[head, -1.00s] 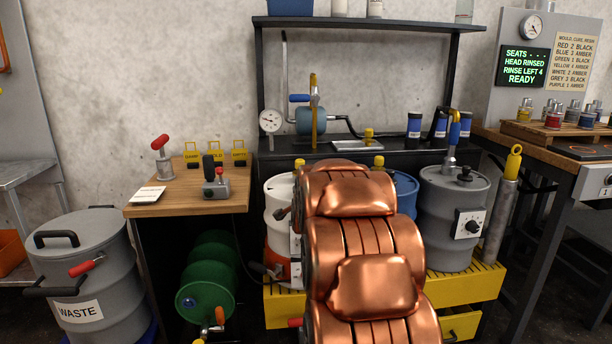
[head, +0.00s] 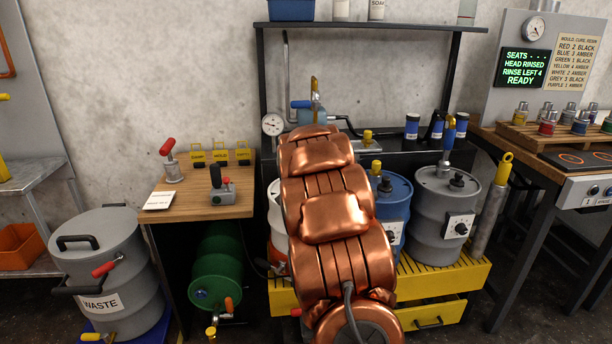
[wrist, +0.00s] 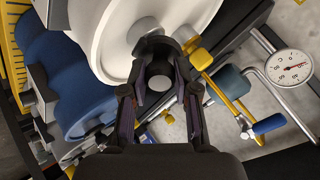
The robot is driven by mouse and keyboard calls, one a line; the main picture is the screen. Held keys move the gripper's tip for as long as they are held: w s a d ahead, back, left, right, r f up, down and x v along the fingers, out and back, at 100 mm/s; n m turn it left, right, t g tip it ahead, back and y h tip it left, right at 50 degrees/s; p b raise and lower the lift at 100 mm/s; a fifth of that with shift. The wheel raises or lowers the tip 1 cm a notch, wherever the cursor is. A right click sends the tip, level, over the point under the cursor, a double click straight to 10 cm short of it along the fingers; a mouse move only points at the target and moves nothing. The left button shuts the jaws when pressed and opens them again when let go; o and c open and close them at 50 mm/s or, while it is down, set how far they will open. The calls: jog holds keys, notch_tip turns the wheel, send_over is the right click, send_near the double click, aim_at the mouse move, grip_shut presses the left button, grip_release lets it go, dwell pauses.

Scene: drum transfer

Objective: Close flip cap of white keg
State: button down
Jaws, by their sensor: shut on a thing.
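The white keg (wrist: 115,30) fills the top of the wrist view. In the head view only a strip of its left side (head: 274,208) shows; my copper arm hides the rest. My gripper (wrist: 159,76) is at the keg's top edge in the wrist view, with its fingers shut on a dark round cap (wrist: 158,45). The fingers partly cover this cap, and I cannot tell its lid angle. A yellow fitting (wrist: 186,38) sits close beside the right finger. My gripper is hidden behind the arm in the head view.
The blue drum (head: 396,190) and grey drum (head: 434,210) stand to the right on a yellow stand (head: 465,278). A wooden side table (head: 225,208) stands left.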

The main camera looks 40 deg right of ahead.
jog(key=p, duration=0.2)
jog(key=r+g+y+p, duration=0.1)
jog(key=shift+w+d+p, duration=0.3)
jog(key=shift+w+p, duration=0.05)
jog(key=g+y+p, duration=0.1)
jog(key=p, duration=0.1)
jog(key=w+g+p, duration=0.1)
jog(key=p, duration=0.1)
jog(key=shift+d+f+y+p, duration=0.3)
jog(key=shift+f+y+p, duration=0.05)
jog(key=shift+y+p, duration=0.05)
jog(key=p, duration=0.1)
jog(key=g+p, duration=0.1)
jog(key=shift+w+d+g+y+p, duration=0.2)
jog(key=shift+g+y+p, duration=0.1)
jog(key=shift+y+p, duration=0.1)
jog(key=shift+f+p, duration=0.2)
jog(key=shift+p, duration=0.25)
jog(key=shift+w+d+g+y+p, duration=0.15)
jog(key=shift+g+y+p, duration=0.35)
jog(key=shift+p, duration=1.35)
jog(key=shift+f+p, duration=0.2)
jog(key=shift+p, duration=0.5)
jog(key=shift+g+p, duration=0.3)
jog(key=shift+p, duration=0.4)
jog(key=shift+f+y+p, duration=0.1)
jog(key=shift+y+p, duration=0.2)
jog(key=shift+p, duration=0.35)
jog(key=shift+w+p, duration=0.15)
jog(key=shift+p, duration=0.5)
